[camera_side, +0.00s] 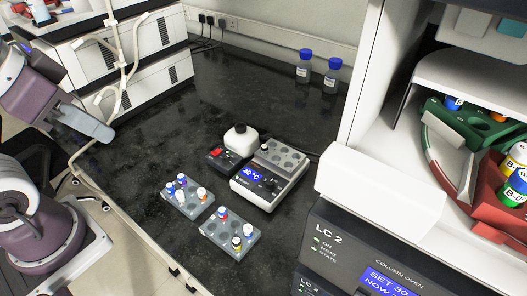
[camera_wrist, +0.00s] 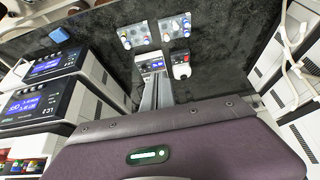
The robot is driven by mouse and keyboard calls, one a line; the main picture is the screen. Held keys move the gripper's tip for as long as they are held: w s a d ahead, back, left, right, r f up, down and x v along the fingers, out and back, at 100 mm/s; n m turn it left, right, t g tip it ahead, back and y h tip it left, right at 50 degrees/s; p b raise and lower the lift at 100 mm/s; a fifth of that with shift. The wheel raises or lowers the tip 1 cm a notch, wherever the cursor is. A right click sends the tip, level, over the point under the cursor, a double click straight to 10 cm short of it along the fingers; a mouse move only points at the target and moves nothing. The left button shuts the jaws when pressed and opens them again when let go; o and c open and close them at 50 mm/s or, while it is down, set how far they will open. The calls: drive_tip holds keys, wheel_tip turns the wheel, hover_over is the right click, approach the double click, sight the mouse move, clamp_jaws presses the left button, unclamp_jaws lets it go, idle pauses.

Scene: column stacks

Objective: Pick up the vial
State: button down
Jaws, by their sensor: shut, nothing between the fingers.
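Several small vials with blue, white, red and dark caps stand in two grey racks on the dark bench; I cannot tell which one the task means. The left rack (camera_side: 196,213) and right rack (camera_side: 222,245) sit near the bench's front edge. In the wrist view, the racks (camera_wrist: 136,43) (camera_wrist: 165,37) are small and far off, at the top. My gripper (camera_side: 108,137) is shut and empty over the bench's left edge, well apart from the racks. In the wrist view, its closed fingers (camera_wrist: 157,88) overlap the heater from this angle.
A heater showing 40 °C (camera_side: 262,190) with a grey block stands behind the racks. Two blue-capped bottles (camera_side: 304,68) (camera_side: 332,76) are at the back. LC instruments flank the bench.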

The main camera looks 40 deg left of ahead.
drive_tip(key=c, duration=2.1)
unclamp_jaws()
drive_tip(key=o, duration=0.9)
drive_tip(key=m+g+h, duration=0.1)
drive_tip(key=m+g, duration=0.5)
drive_tip(key=m, duration=1.4)
hover_over(264, 146)
wheel_tip(264, 146, down, 23)
drive_tip(key=shift+w+a, duration=0.25)
drive_tip(key=shift+a, duration=0.2)
drive_tip(key=f, duration=0.4)
drive_tip(key=d+f, duration=0.1)
drive_tip(key=f, duration=0.1)
drive_tip(key=shift+s+f, duration=0.15)
drive_tip(key=shift+s, duration=0.1)
drive_tip(key=shift+c, duration=0.3)
